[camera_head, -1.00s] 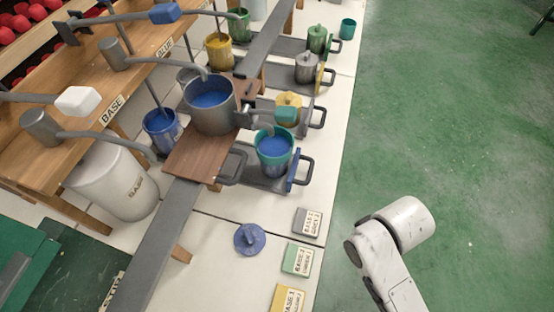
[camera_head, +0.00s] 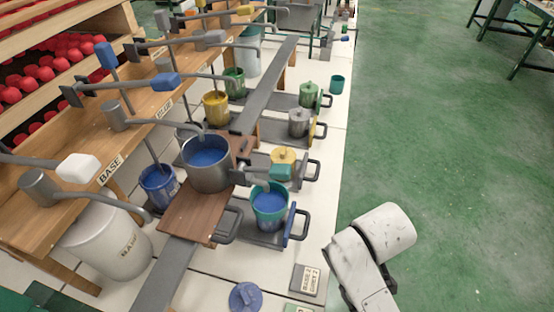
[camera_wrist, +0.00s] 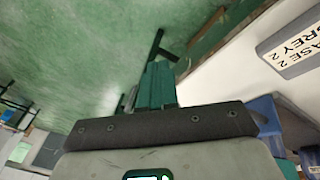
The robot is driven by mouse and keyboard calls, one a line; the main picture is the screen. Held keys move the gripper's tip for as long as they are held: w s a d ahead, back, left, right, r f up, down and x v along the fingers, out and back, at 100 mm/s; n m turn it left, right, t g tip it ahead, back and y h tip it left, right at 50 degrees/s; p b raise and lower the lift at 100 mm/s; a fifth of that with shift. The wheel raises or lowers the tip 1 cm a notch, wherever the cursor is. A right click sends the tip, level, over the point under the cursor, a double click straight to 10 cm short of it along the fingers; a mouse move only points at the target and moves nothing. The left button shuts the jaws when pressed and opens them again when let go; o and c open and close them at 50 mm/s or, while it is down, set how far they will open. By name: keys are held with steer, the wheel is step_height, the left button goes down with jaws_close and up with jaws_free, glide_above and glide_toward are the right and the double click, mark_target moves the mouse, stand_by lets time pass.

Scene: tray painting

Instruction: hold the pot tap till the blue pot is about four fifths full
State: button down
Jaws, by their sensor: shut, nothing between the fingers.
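A teal pot (camera_head: 264,222) with blue paint in it stands on a grey stand with a blue plate, below the wooden board, in the head view. Its paint lies a little below the rim; the exact level is hard to read. No other pot on the stands holds blue. A grey vat (camera_head: 208,180) of blue paint stands on the board. Its tap, with a teal handle (camera_head: 280,172), reaches over the pot; I cannot make out a stream. My gripper (camera_wrist: 156,84) is shut and empty in the wrist view, over green floor, apart from the tap. It is outside the head view.
A blue bucket (camera_head: 158,188) stands left of the vat. A blue lid (camera_head: 245,297) and a grey label block (camera_head: 305,281) lie on the white bench. Stands with lidded pots line the bench behind. Green floor (camera_head: 440,180) at right is clear.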

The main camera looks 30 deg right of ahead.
steer(key=w+d+r+m+t+h, duration=0.2)
steer(key=w+r, duration=0.8)
steer(key=r, duration=0.1)
step_height(320, 180, up, 25)
steer(key=m+g+y+p, duration=0.2)
steer(key=m+g+p, duration=0.1)
steer(key=m, duration=0.3)
glide_above(281, 166)
steer(key=s+a, duration=0.2)
steer(key=a, duration=0.2)
steer(key=shift+w+a, duration=0.1)
steer(key=shift+w, duration=0.15)
steer(key=shift+f, duration=0.1)
steer(key=x, duration=1.2)
steer(key=shift+s+f, duration=0.15)
steer(key=shift+f, duration=0.2)
steer(key=shift+s+f, duration=0.1)
steer(key=shift+f, duration=0.45)
